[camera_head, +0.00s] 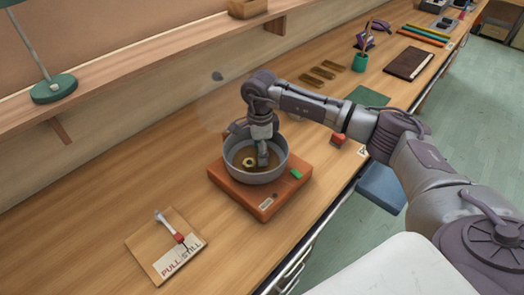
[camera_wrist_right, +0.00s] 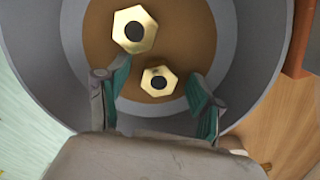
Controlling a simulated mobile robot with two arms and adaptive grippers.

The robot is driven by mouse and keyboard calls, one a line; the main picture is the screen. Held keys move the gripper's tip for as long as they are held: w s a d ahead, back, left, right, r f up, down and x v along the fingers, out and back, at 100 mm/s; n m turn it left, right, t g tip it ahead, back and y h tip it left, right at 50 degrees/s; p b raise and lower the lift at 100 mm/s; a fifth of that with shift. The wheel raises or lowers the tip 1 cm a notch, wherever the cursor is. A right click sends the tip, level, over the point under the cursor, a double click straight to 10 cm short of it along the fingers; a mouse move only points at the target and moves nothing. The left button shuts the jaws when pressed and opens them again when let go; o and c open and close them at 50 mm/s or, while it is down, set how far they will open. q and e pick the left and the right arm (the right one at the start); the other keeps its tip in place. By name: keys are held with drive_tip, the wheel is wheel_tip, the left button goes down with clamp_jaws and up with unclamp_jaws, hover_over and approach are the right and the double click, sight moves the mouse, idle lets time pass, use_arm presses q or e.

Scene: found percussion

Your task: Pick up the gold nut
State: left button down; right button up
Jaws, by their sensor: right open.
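Two gold hexagonal nuts with dark centre holes lie on the brown floor of a grey round pan (camera_head: 235,170). In the right wrist view one nut (camera_wrist_right: 147,76) sits between the fingertips of my right gripper (camera_wrist_right: 158,88); gaps show on both sides. The other nut (camera_wrist_right: 121,31) lies beyond the fingertips, up and left. My right gripper (camera_head: 263,158) reaches down into the pan, open and empty. In the head view only one nut (camera_head: 245,163) shows, left of the fingers; the gripper hides the other. My left gripper is not in view.
The pan (camera_wrist_right: 255,85) stands on an orange-red base (camera_head: 257,203) on the wooden bench, its wall close around my fingers. A board with a lever (camera_head: 148,250) lies at front left. A green lamp base (camera_head: 54,88) stands on the shelf. Bench left of the pan is clear.

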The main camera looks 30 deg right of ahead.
drive_tip(key=c, duration=1.2)
clamp_jaws()
drive_tip(key=shift+r, duration=0.1)
